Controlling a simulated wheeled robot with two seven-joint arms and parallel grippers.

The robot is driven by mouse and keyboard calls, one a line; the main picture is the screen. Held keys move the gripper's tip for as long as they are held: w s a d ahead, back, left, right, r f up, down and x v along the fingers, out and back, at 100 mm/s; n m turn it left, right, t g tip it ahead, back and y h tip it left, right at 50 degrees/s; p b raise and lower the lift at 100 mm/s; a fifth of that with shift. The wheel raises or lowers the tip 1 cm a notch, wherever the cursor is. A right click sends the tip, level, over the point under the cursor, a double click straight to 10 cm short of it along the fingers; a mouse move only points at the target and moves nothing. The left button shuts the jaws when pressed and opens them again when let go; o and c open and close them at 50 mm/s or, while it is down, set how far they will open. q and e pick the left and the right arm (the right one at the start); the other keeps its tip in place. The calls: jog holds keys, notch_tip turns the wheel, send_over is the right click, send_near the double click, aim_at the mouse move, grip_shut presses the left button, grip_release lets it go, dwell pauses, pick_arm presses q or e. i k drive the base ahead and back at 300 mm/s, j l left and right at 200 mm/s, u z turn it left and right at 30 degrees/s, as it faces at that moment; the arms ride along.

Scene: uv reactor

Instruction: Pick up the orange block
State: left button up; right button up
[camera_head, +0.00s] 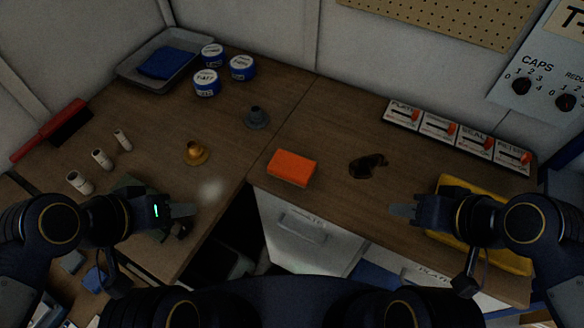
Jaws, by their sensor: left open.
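The orange block (292,168) lies flat on the wooden worktop near its front edge, in the middle of the head view. My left gripper (190,211) is open and empty, to the left of the block and nearer to me, apart from it. My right gripper (392,211) is to the right of the block and nearer to me, also apart from it. Its fingers show edge-on, so I cannot tell whether they are open.
Dark goggles (368,165) lie right of the block. A brass piece (195,153) and a grey piece (256,117) stand to its left. A yellow tray (456,184) is beneath my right arm.

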aim_at(298, 170)
jog(key=k+l+z, duration=0.15)
jog(key=z, duration=0.25)
jog(key=k+l+z, duration=0.1)
jog(key=l+z, duration=0.3)
jog(key=j, duration=0.1)
